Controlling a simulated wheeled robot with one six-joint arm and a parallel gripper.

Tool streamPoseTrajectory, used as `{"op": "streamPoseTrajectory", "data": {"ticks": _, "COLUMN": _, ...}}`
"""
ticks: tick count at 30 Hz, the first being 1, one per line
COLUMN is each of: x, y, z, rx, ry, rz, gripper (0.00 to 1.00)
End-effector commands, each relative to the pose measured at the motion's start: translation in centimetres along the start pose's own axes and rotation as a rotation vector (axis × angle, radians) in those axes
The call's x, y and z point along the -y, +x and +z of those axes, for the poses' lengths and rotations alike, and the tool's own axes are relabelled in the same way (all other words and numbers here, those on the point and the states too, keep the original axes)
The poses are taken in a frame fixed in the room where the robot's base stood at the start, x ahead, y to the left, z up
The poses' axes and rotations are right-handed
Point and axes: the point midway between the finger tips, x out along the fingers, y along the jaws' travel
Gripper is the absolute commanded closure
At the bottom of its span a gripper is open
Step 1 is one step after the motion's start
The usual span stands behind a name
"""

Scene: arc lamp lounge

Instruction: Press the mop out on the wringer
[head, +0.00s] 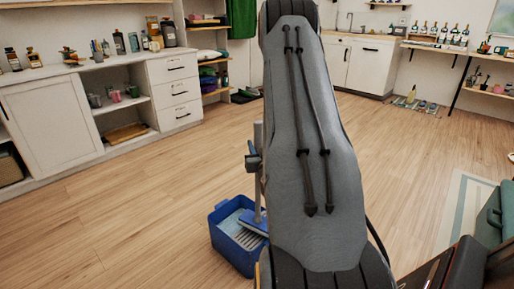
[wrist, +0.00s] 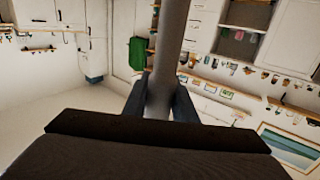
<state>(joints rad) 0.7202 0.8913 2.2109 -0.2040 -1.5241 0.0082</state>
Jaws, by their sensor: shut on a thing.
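The mop's grey pole (head: 257,190) stands nearly upright beside my arm in the head view. My gripper (head: 254,162) is shut on the pole, partly hidden behind my arm. In the wrist view the pole (wrist: 172,45) runs between the two dark fingers of my gripper (wrist: 160,92). A blue bucket (head: 217,234) stands on the floor below. A pale slotted wringer (head: 247,238) shows inside it. The flat blue mop head (head: 254,222) is at the pole's foot, over the wringer's right part. I cannot tell whether it touches the wringer. My arm hides the bucket's right side.
White cabinets (head: 55,125) and drawers (head: 175,90) line the left wall, with bottles and cups on them. The wooden floor (head: 130,225) around the bucket's left is clear. A striped rug (head: 460,215) and a green case-like object (head: 490,220) are at the right.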

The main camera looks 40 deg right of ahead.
Motion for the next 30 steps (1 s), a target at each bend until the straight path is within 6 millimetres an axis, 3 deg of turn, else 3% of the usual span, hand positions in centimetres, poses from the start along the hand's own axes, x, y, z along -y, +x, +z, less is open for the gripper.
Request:
{"op": "streamPoseTrajectory", "data": {"ticks": 16, "x": 0.0, "y": 0.0, "z": -4.3, "rx": -0.005, "ry": -0.001, "rz": -0.001, "gripper": 1.00}}
{"op": "streamPoseTrajectory", "data": {"ticks": 30, "x": 0.6, "y": 0.0, "z": -4.4, "rx": -0.004, "ry": 0.000, "rz": -0.007, "gripper": 1.00}}
